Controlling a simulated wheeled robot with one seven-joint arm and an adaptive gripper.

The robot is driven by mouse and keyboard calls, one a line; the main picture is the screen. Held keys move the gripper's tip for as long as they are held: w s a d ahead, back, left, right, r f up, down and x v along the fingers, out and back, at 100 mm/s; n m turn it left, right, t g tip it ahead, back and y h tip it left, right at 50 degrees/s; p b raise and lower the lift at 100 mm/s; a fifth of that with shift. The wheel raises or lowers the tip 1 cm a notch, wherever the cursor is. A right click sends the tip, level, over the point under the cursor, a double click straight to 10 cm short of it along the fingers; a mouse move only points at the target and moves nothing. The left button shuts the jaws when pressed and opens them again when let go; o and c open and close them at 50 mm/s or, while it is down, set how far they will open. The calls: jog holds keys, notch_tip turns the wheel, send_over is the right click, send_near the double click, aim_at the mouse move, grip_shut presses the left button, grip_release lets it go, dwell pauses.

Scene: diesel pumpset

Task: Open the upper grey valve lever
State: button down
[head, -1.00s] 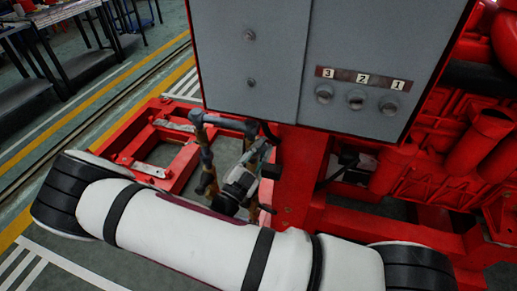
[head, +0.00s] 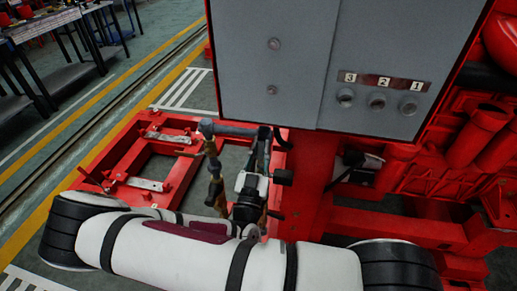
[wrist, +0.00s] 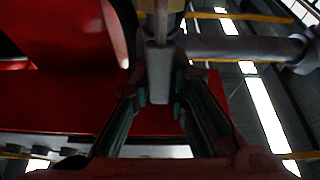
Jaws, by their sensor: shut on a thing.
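The grey valve lever (wrist: 158,75) hangs as a flat bar between the teal-padded fingers of my gripper (wrist: 160,95) in the wrist view. My gripper is shut on it. In the head view my gripper (head: 258,152) reaches up beside the grey pipe (head: 238,129), to the right of a brass-coloured vertical pipe (head: 214,180). The lever is too small and too covered by my gripper to make out there. How far the lever is turned cannot be told.
A red frame (head: 170,180) lies below left, and red engine parts (head: 455,150) are at right. The floor at left is open, with tables (head: 50,50) beyond.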

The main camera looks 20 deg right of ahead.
jog(key=shift+w+a, duration=0.1)
jog(key=shift+a, duration=0.05)
dwell(0.3)
jog(key=c, duration=1.5)
grip_release()
jog(key=v, duration=1.2)
